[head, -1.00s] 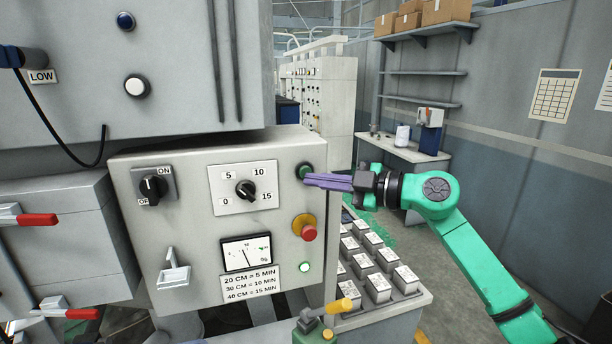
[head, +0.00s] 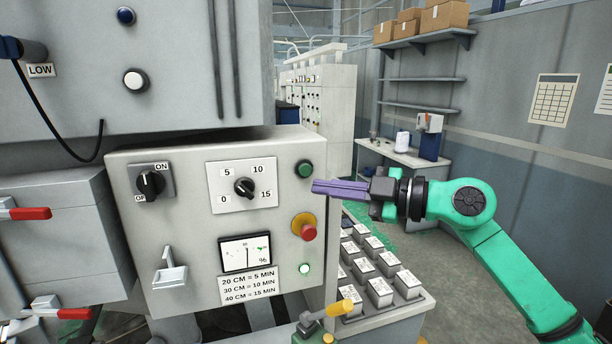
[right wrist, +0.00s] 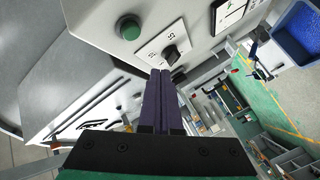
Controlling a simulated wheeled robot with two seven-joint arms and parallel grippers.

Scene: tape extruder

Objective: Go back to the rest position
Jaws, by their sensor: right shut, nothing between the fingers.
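My right gripper (head: 316,187) has purple fingers, shut and empty, pointing left toward the control panel (head: 140,230). Its tips are just right of and below the green button (head: 304,168) and apart from it. In the right wrist view the shut fingers (right wrist: 159,76) point at the panel, with the green button (right wrist: 129,29) to their upper left. The panel has an ON/OFF switch (head: 150,184), a timer dial (head: 244,187) pointing toward the right, a red stop knob (head: 308,232), a lit green lamp (head: 304,268) and a gauge (head: 246,254). My left gripper is not in view.
A bench with several labelled boxes (head: 380,291) stands below my right arm. A yellow-handled lever (head: 339,308) rises in front of the panel. Red-handled levers (head: 30,213) are at the left. A shelf with cardboard boxes (head: 444,15) hangs on the back wall.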

